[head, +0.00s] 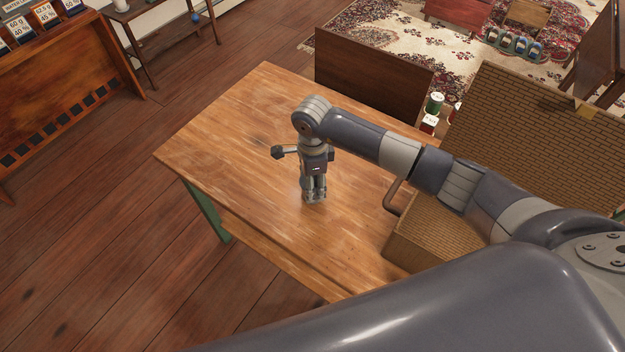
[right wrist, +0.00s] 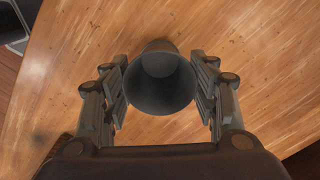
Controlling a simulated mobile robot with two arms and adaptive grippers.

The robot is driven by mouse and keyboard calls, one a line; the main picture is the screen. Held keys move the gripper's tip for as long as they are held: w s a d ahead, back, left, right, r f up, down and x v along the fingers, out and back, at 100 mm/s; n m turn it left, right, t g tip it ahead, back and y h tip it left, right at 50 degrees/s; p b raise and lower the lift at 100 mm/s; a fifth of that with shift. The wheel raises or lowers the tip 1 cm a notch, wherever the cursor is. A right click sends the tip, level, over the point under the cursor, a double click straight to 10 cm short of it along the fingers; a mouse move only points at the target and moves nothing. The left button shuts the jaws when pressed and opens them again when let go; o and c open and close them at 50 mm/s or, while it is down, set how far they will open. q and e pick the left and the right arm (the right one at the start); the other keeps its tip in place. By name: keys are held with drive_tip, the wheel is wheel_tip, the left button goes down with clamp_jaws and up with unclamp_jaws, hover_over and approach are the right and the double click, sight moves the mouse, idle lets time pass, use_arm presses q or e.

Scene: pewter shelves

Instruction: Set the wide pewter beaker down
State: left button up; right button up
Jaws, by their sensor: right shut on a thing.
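The wide pewter beaker (right wrist: 160,82) is a dark grey, open-mouthed cup between the two fingers of my right gripper (right wrist: 162,95) in the right wrist view. The fingers are shut on its sides, and I look into its mouth. In the head view my right gripper (head: 314,196) points down over the middle of the wooden table (head: 240,130). There the beaker is mostly hidden by the gripper and hard to make out. I cannot tell whether its base touches the table. My left gripper is not in view.
A brick-patterned box with an open lid (head: 530,120) stands at the table's right side, under my arm. A dark brown panel (head: 370,75) stands behind the table's far edge. The tabletop left of my gripper is bare.

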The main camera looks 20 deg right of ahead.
drive_tip(key=o, duration=1.2)
drive_tip(key=shift+f, duration=0.1)
drive_tip(key=shift+r, duration=0.2)
drive_tip(key=shift+w+r, duration=0.1)
drive_tip(key=shift+r, duration=0.2)
wheel_tip(320, 180, up, 11)
drive_tip(key=b, duration=0.2)
drive_tip(key=shift+r, duration=0.2)
